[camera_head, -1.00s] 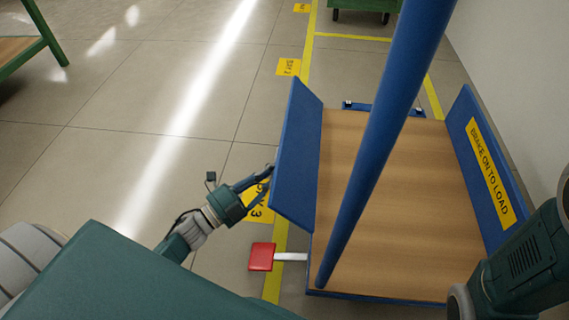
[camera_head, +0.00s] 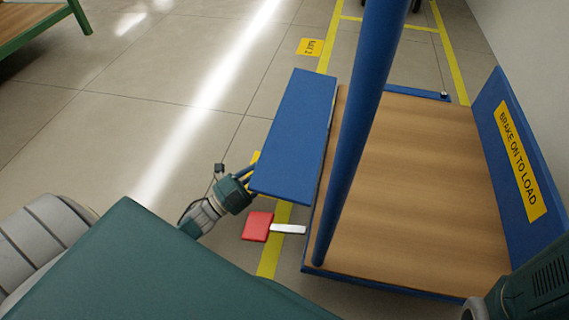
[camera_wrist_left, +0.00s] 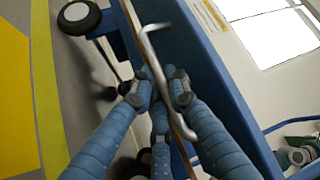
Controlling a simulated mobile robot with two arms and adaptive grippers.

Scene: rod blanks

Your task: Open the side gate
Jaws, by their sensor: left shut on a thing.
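The side gate (camera_head: 296,135) is a blue panel on the left side of a cart, leaning outward from the wooden deck. My left gripper (camera_head: 249,174) is at the gate's outer edge, low on its left, with its fingertips partly hidden by the panel. In the left wrist view, my left gripper (camera_wrist_left: 163,88) is shut around a silver bent handle (camera_wrist_left: 154,56). How the handle joins the gate is not clear there. My right gripper is outside the view; only part of that arm shows at the lower right.
The cart has a wooden deck (camera_head: 430,180), a blue upright post (camera_head: 362,120) and a far blue wall with a "BRAKE ON TO LOAD" label (camera_head: 521,160). A red pedal (camera_head: 257,226) sticks out at the left near corner. Floor to the left is clear; a green-framed table (camera_head: 40,40) stands farther off.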

